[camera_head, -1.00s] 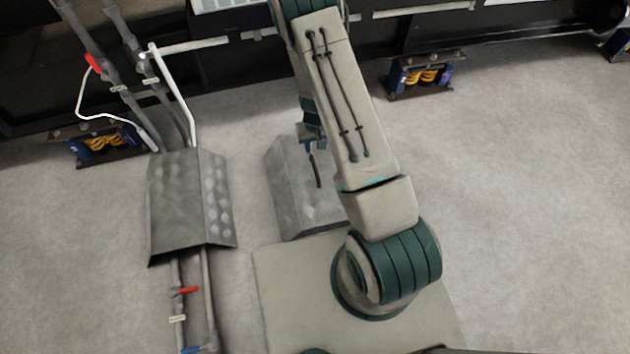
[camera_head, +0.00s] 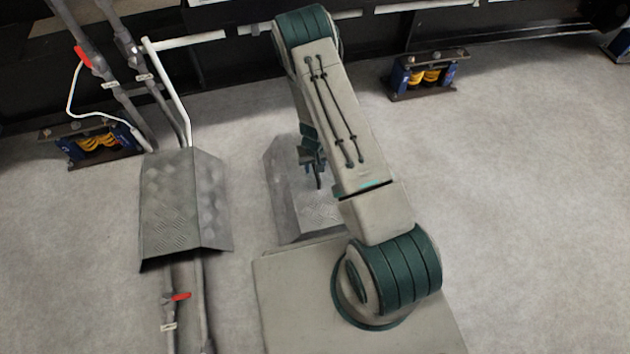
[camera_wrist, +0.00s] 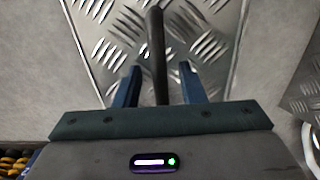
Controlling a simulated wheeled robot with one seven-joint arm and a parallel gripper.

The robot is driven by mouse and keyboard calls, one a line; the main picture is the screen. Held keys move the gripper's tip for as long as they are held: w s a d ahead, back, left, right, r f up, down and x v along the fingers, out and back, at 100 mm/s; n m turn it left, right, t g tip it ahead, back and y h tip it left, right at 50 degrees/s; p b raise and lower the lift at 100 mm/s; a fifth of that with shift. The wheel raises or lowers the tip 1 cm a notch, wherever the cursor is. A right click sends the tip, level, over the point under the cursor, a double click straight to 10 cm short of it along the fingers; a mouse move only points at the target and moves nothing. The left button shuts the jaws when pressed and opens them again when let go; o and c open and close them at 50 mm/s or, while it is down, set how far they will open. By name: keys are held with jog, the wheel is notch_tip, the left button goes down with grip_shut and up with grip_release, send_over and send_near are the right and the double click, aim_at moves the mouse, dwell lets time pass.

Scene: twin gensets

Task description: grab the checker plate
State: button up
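A grey checker plate cover (camera_head: 330,212) with a raised tread pattern sits on the floor beside my base, partly hidden by my arm. A dark upright bar handle (camera_head: 319,178) shows at it. In the wrist view the checker plate (camera_wrist: 110,35) lies beneath my gripper. The dark handle (camera_wrist: 157,35) runs between the two blue fingers. My gripper (camera_wrist: 159,72) is open, with a visible gap between the bar and each finger. In the head view my gripper (camera_head: 313,163) is low over the plate, at the handle's upper end.
A second checker plate cover (camera_head: 185,205) covers pipes to the left. Pipes with a red valve lever (camera_head: 180,296) run below it. A white rail (camera_head: 172,90) stands behind it. A yellow and blue mount (camera_head: 425,75) stands at the back. The floor at right is clear.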

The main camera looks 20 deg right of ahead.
jog(key=shift+f, duration=0.65)
jog(key=shift+r, duration=0.1)
grip_shut()
dwell(0.8)
